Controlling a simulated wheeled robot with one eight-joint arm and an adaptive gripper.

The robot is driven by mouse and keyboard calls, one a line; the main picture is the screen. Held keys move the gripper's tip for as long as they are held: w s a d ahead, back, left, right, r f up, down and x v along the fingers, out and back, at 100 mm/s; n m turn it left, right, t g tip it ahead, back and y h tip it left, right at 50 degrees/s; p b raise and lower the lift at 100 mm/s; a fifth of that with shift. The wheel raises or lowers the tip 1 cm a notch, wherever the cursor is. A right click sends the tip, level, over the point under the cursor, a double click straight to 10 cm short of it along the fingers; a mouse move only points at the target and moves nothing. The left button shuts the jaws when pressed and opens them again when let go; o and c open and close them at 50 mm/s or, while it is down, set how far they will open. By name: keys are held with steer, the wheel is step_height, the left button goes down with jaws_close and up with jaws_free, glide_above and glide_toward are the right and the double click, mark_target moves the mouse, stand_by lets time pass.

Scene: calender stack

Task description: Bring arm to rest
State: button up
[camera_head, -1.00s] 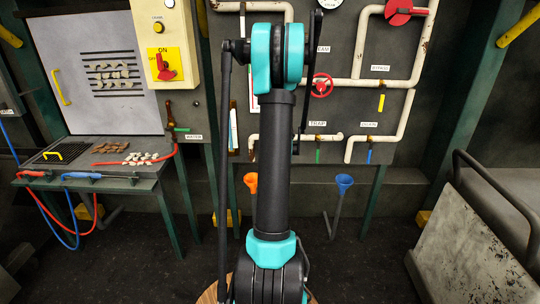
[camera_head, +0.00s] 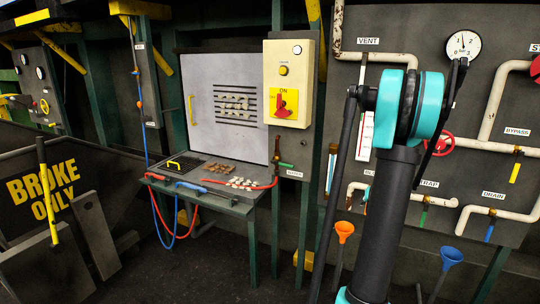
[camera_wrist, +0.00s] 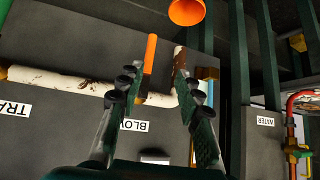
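My arm (camera_head: 385,190) rises at the right of the head view, teal at its upper joint and black below, in front of the pipe panel. My gripper itself does not show there. In the wrist view my gripper (camera_wrist: 156,78) has its two dark fingers spread well apart, with nothing between them. Behind the fingers, the upside-down wrist view shows a white, rust-streaked pipe (camera_wrist: 72,82) and an orange handle (camera_wrist: 150,54). I cannot tell how far the fingers are from the pipe.
An orange funnel (camera_head: 344,231) and a blue funnel (camera_head: 451,257) stand below the pipe panel (camera_head: 394,47). A workbench (camera_head: 201,203) with hoses and small pieces is left of my arm. A "BROKE ONLY" bin (camera_head: 43,195) is at far left. Dark floor lies open in front.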

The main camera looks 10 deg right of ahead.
steer(key=s+a+r+n+g+y, duration=0.1)
steer(key=s+a, duration=0.1)
steer(key=a, duration=0.4)
steer(key=s+a+r, duration=0.1)
steer(key=s+a, duration=0.2)
steer(key=a, duration=0.4)
steer(key=s+a+f+n+g+y, duration=0.1)
steer(key=s+a+f, duration=0.1)
steer(key=s+a, duration=0.7)
steer(key=s+a+f+n+g, duration=0.2)
steer(key=s+a, duration=0.8)
steer(key=s, duration=0.5)
steer(key=shift+a+y, duration=0.25)
steer(key=shift+y, duration=0.15)
